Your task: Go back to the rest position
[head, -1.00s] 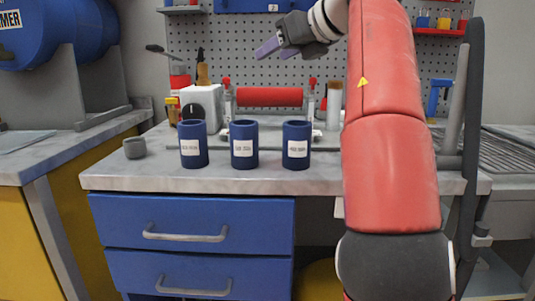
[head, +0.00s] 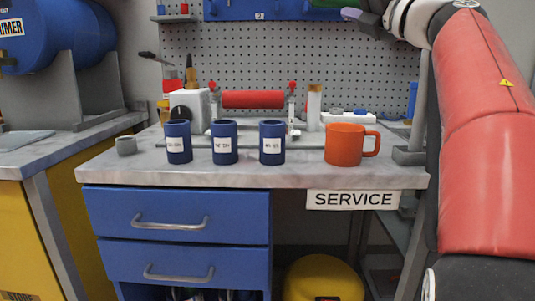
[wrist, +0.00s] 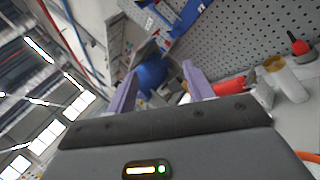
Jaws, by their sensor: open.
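My gripper (wrist: 160,67) shows in the wrist view with its two purple fingers well apart and nothing between them. In the head view, my gripper (head: 362,20) is at the top edge, right of the middle, partly cut off by the frame. It is high in front of the pegboard, clear of the bench top. My red arm runs down the right side of the head view.
Three blue labelled cups (head: 224,143) and an orange mug (head: 344,145) stand upright on the grey bench (head: 300,177). A red roller (head: 253,99) is behind them, before the pegboard (head: 290,55).

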